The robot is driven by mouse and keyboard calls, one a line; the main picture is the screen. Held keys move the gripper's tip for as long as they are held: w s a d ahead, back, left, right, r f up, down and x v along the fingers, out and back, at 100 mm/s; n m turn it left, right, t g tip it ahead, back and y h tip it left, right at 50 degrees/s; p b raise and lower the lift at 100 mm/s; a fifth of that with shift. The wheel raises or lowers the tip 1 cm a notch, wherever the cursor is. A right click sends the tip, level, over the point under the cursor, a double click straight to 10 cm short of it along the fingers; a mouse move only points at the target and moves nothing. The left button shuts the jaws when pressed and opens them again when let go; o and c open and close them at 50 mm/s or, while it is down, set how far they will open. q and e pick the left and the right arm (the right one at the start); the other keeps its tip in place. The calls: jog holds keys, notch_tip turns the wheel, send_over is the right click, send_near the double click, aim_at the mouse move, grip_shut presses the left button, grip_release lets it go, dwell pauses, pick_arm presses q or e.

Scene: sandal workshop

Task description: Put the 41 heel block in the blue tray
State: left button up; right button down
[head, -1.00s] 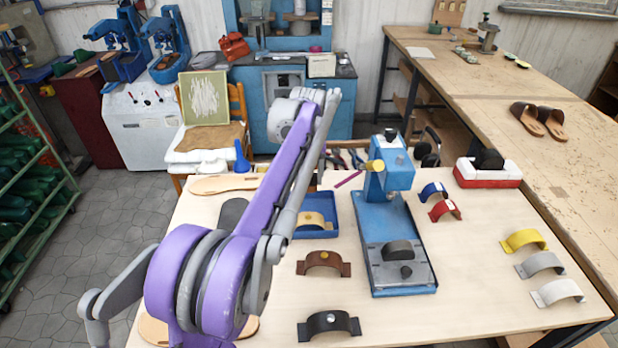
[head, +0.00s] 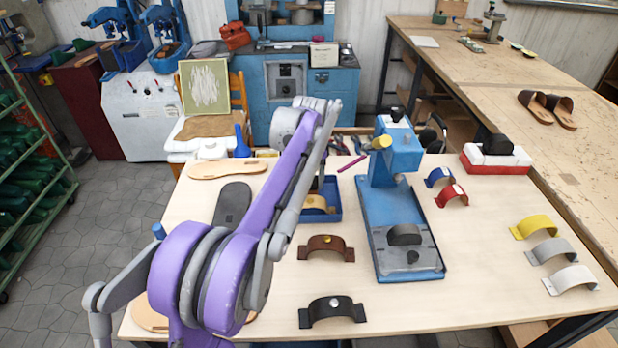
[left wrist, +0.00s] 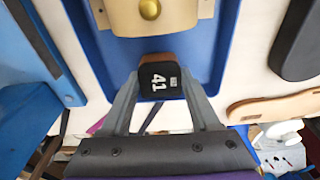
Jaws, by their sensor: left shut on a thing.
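The 41 heel block (left wrist: 160,82) is dark with a brown top layer and a white "41" on its face. My left gripper (left wrist: 159,88) is shut on it, one finger on each side. In the left wrist view they are over the near end of the blue tray (left wrist: 218,50); I cannot tell the height of the block above the tray floor. A tan strap with a gold stud (left wrist: 150,10) lies in the tray beyond the block. In the head view the tray (head: 337,201) is partly hidden by my left arm, and the block is not clear. My right gripper is not in view.
A blue press (head: 395,200) stands right of the tray. A brown strap (head: 326,248) and a black strap (head: 331,311) lie in front of it. A dark sole (head: 232,203) and a tan sole (head: 228,169) lie left. Bare tabletop (head: 480,270) lies right of the press.

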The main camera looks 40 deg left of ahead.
pick_arm(q)
jog(key=shift+f, duration=0.35)
dwell(0.6)
jog(key=o, duration=1.4)
jog(key=shift+o, duration=0.4)
jog(key=shift+r, duration=0.1)
jog(key=shift+r+p, duration=2.25)
jog(key=shift+r, duration=1.15)
